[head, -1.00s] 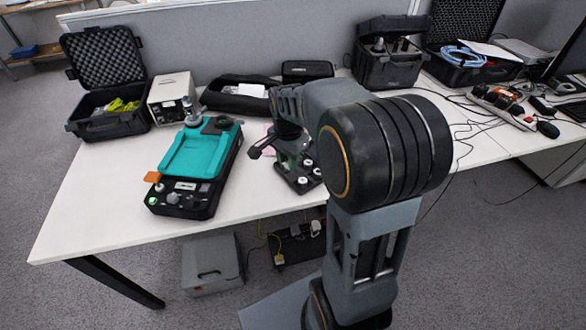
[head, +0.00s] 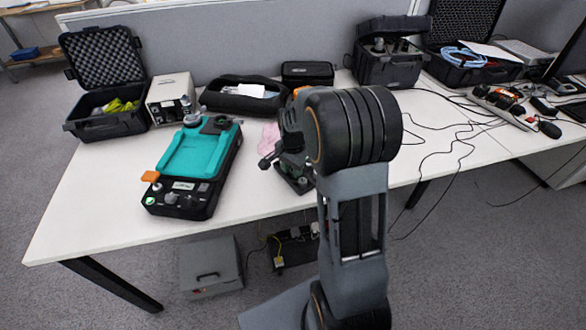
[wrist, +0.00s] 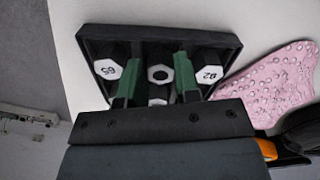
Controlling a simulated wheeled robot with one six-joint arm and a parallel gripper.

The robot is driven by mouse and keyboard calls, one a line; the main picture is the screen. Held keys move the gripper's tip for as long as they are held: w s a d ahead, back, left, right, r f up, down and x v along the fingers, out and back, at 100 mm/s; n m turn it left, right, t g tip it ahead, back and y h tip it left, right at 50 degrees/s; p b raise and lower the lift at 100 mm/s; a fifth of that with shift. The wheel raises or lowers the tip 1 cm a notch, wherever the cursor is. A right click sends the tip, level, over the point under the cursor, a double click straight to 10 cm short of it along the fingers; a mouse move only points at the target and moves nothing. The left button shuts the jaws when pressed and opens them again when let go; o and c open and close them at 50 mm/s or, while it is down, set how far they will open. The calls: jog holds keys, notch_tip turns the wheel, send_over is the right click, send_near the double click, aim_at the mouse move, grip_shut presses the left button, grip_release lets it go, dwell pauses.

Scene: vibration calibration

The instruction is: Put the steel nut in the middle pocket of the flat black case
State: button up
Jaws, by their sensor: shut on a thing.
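The flat black case (wrist: 215,43) lies below my gripper in the wrist view. White hexagon faces show in its left pocket, marked 65 (wrist: 107,69), and right pocket, marked 92 (wrist: 209,71). My gripper (wrist: 157,68) has its two green fingers over the middle of the case. Between them is a pale hexagon with a dark round hole, which looks like the steel nut (wrist: 149,73). Its height over the middle pocket is hard to tell. Another pale piece (wrist: 157,102) is partly hidden by my gripper's body. In the head view my arm hides most of the case (head: 302,187).
A pink dimpled cloth (wrist: 275,85) lies right of the case. A teal-topped device (head: 190,155) stands to the left on the white table (head: 110,190). A black pouch (head: 240,97) and open hard cases (head: 105,122) are behind. The front table edge is close.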

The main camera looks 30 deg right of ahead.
jog(key=shift+f, duration=0.1)
jog(key=o, duration=0.7)
jog(key=shift+c, duration=0.2)
notch_tip(320, 180, up, 11)
jog(key=p, duration=0.2)
jog(key=s+a+n+t, duration=0.1)
jog(key=s+a+n, duration=0.3)
jog(key=s+n, duration=0.2)
jog(key=s+a+n+t, duration=0.2)
jog(key=s+a+n, duration=0.3)
jog(key=s+n, duration=0.2)
jog(key=s, duration=0.2)
jog(key=shift+s+r, duration=0.35)
